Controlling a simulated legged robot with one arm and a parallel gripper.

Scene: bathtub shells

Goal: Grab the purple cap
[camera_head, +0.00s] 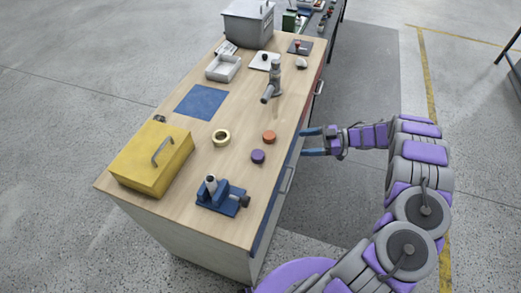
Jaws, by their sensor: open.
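The purple cap (258,156) is a small round disc lying on the wooden bench top (185,140), close to its right edge. My gripper (301,142) has two blue fingers that point left, toward the bench. It is open, with nothing seen between its fingers. It is at the bench's right edge, to the right of the purple cap and apart from it. An orange cap (269,137) lies just above the purple cap in the picture, between it and the upper part of the bench.
A blue vise (218,194) stands below the purple cap, and a tape roll (221,138) lies to its left. A yellow toolbox (151,157) is at the far left.

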